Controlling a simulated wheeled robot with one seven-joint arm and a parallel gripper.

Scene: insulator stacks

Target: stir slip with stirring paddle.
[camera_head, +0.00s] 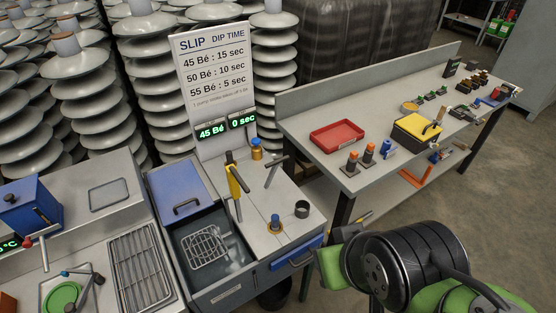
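The slip station is a grey counter with an open, dark sunken tank (218,276) in its front left part. A wire basket (205,246) shows in the tank, and a pale blurred shape lies beside it; I cannot make out the slip's surface. A tall tool with a yellow grip (236,180) stands upright at the tank's right edge. A grey T-shaped tool (274,170) stands on the counter to its right. I cannot tell which of these is the stirring paddle. My green and black arm is at the lower right; no gripper fingers show.
A sign (214,85) behind the tank reads "45 Bé" and "0 sec". A blue lid (184,188) lies behind the tank. A workbench (345,128) with a red tray (337,135) is at right.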

